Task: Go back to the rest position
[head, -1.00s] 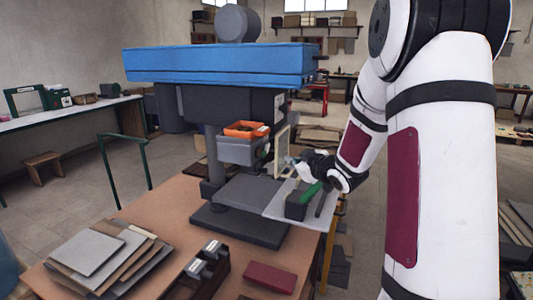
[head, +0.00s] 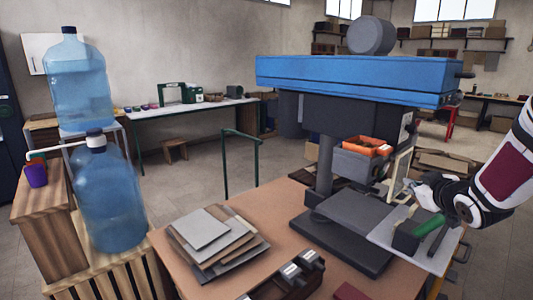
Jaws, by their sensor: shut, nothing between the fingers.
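My gripper (head: 424,191) is at the right of the head view, at the end of my white arm with its dark red panel. It is small and partly lost against the wrist, pointing left, shut, with nothing seen held in it. It is just above the light grey plate (head: 436,262) at the right side of the drill press.
The drill press, with a blue top cover (head: 350,80) and an orange bin (head: 367,146), stands left of my gripper. Stacked boards (head: 203,229) lie on the brown bench (head: 170,262). Blue water bottles (head: 108,200) stand at the left. Open floor shows behind the bench.

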